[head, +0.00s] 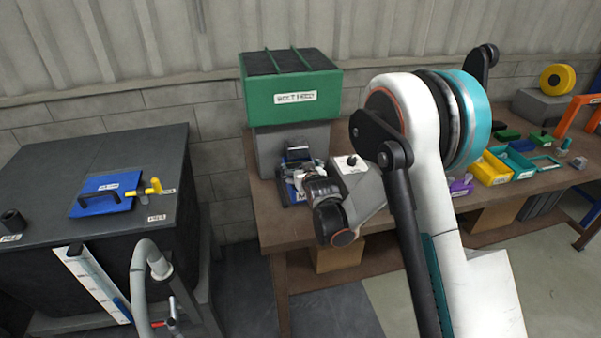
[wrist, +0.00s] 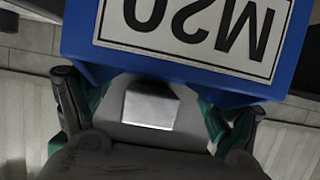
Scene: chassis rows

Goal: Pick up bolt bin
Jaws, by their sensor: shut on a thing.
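A blue bolt bin (wrist: 82,32) fills the top of the wrist view, with a white label that reads M20 upside down. It also shows small in the head view (head: 288,190), at the left end of the bench, in front of a grey block. My gripper (wrist: 155,105) is shut on the near side of the bin, with its green-lined fingers at either side of a grey part. In the head view my gripper and wrist (head: 310,180) cover much of the bin. I cannot tell whether the bin touches the bench.
A large green crate (head: 308,105) stands on the grey block (head: 264,150) behind the bin. Yellow trays (head: 490,170) and other coloured parts lie on the right of the brown bench (head: 265,215). A dark cabinet (head: 70,155) stands left, across a gap, with a blue plate on top.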

